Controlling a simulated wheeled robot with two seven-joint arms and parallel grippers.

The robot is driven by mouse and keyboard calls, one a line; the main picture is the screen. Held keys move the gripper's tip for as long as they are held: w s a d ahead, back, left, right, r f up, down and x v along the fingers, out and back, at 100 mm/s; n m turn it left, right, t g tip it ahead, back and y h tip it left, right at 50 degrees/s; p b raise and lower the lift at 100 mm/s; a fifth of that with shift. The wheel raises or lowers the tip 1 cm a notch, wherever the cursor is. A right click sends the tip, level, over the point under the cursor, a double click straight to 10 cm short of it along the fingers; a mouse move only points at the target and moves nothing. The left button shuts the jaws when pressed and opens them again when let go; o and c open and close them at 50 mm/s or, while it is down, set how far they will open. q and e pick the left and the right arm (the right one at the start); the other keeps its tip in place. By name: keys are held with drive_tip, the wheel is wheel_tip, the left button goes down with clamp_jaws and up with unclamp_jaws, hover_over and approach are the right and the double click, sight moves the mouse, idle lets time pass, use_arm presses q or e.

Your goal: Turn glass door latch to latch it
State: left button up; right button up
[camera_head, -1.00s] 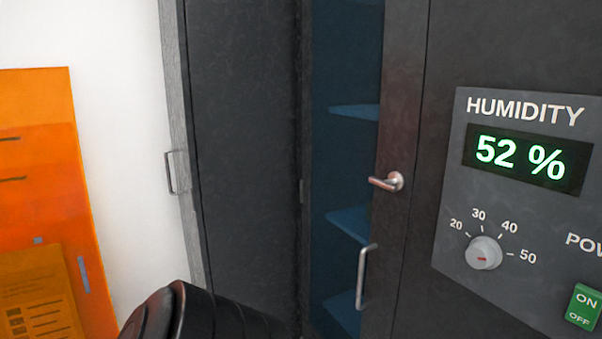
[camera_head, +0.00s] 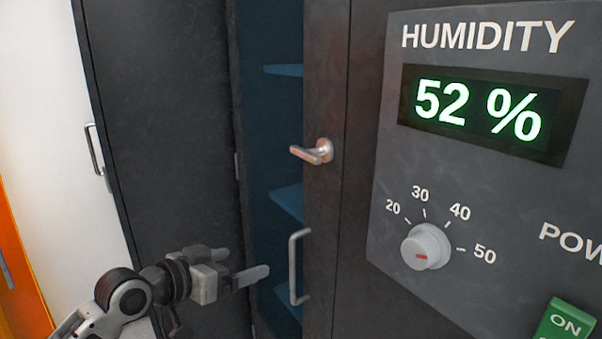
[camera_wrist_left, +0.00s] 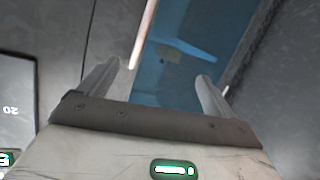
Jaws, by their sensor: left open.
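The glass door latch (camera_head: 313,151) is a metal lever on a round boss on the dark door frame, its lever pointing left, close to level. Below it is a vertical metal door handle (camera_head: 295,267). The glass door (camera_head: 270,150) shows blue shelves behind it. My left gripper (camera_head: 250,276) is below and left of the latch, just left of the handle and apart from the latch. In the left wrist view its two fingers (camera_wrist_left: 155,82) are spread with nothing between them, facing the glass. My right gripper is not in view.
A humidity panel (camera_head: 384,215) with a knob (camera_head: 426,247) and a green switch (camera_head: 566,325) is close on the right. A dark cabinet side and another handle (camera_head: 94,149) are at left. An orange board (camera_head: 18,270) stands at the far left.

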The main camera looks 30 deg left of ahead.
use_arm(q)
wheel_tip(320, 180, up, 12)
drive_tip(key=s+m+t+h+b, duration=0.1)
drive_tip(key=s+m+t+h, duration=0.1)
drive_tip(key=m+h+b, duration=0.1)
drive_tip(key=m+h, duration=0.2)
approach(301, 153)
drive_tip(key=p+x, duration=0.4)
drive_tip(key=x, duration=0.5)
drive_tip(key=shift+w+r, duration=0.15)
drive_tip(key=shift+r, duration=0.05)
drive_tip(key=shift+w+d+f+p, duration=0.15)
drive_tip(key=shift+w+d+p, duration=0.2)
drive_tip(key=shift+w, duration=0.25)
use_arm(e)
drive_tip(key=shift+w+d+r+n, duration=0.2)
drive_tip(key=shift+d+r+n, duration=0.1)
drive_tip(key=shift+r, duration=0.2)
use_arm(q)
drive_tip(key=c, duration=1)
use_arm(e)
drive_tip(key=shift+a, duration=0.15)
